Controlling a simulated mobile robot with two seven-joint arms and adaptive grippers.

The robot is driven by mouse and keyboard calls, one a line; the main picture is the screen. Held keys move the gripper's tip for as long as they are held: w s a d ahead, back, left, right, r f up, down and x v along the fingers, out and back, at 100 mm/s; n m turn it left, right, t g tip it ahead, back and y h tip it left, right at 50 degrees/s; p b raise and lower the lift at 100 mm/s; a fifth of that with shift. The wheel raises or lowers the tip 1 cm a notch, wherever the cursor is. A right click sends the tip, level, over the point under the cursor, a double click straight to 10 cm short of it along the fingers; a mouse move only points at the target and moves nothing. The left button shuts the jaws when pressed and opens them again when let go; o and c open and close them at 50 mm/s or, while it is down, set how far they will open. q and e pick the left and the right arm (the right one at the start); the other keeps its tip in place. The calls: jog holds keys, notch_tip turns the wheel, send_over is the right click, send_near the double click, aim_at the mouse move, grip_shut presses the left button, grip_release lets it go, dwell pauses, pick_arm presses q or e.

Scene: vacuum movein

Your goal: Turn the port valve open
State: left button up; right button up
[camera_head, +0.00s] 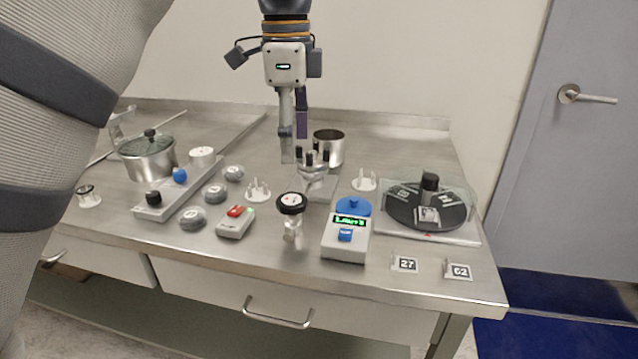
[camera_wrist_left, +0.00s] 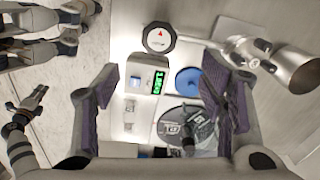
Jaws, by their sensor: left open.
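A valve with a round black knob and a white-and-red mark on top (camera_head: 291,203) stands upright on a metal stem near the bench front. In the left wrist view, the black knob with its red arrow (camera_wrist_left: 159,38) lies beyond the fingertips. Which fitting is the port valve is not labelled. A metal fitting with dark-tipped prongs (camera_head: 313,168) stands behind it. My left gripper (camera_head: 294,145) points down above this fitting, apart from the black knob. Its jaws are open and empty (camera_wrist_left: 162,88). A dark gripper, seemingly my right (camera_wrist_left: 25,105), shows small at the wrist view's left edge.
A metal pot (camera_head: 328,147) is behind. A lidded pot (camera_head: 148,155), knob box (camera_head: 178,193) and red-switch box (camera_head: 236,221) are left. Tags lie at front right.

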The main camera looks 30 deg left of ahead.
aim_at(293, 199)
pick_arm(q)
notch_tip(293, 199, down, 10)
jog(key=shift+f, duration=0.2)
jog(key=c, duration=1.2)
